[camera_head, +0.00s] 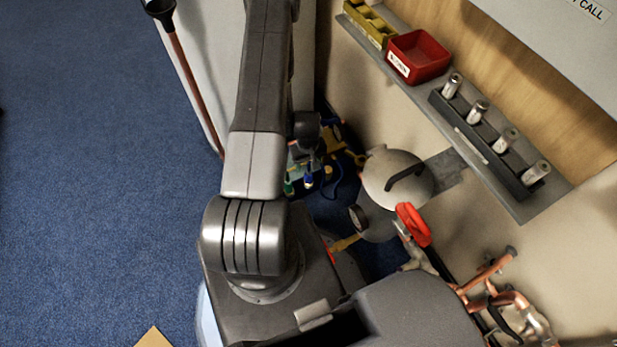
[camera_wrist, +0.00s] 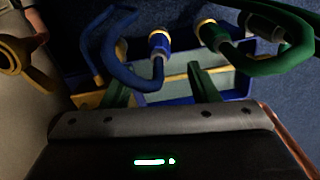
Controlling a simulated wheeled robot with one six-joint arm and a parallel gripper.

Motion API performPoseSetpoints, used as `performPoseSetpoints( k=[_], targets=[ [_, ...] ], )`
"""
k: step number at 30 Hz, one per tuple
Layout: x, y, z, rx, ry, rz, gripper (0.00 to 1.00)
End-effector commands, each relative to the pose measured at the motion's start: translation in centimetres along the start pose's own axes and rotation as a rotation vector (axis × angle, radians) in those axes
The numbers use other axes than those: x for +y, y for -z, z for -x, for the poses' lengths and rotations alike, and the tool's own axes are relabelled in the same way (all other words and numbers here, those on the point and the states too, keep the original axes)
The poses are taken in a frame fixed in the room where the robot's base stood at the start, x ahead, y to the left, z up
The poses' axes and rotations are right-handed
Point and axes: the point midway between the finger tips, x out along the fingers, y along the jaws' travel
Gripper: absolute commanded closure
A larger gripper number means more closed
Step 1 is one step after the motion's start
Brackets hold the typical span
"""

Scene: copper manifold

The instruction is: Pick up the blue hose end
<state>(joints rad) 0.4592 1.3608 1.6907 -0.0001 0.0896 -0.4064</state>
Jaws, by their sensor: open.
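The blue hose end (camera_wrist: 159,46) shows in the wrist view, a blue fitting with a yellow ring on a curved blue hose (camera_wrist: 128,74). My gripper (camera_wrist: 160,78) is open, with its two fingers spread. The blue hose end appears just beyond the fingertips, roughly centred between them, and nothing is held. In the head view the blue hose end (camera_head: 309,181) is small, low beside my arm. My gripper is mostly hidden there by my arm.
A green hose end (camera_wrist: 211,34) is close on the right of the blue one. A blue tray (camera_wrist: 238,88) lies beneath. In the head view, a round lidded pot (camera_head: 385,170) and a wall shelf (camera_head: 452,125) stand to the right.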

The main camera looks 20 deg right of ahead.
Motion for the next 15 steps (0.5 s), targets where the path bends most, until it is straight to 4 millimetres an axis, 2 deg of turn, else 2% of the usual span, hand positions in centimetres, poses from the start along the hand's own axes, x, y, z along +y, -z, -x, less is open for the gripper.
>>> performPoseSetpoints(
  k=[1,4,15],
  targets=[
    [-0.1,-0.1,-1.3,-0.003,0.001,0.000,0.46],
    [0.0,-0.1,-2.8,-0.002,0.001,0.000,0.46],
    [0.0,-0.2,-5.5,-0.001,0.001,0.000,0.46]
  ],
)
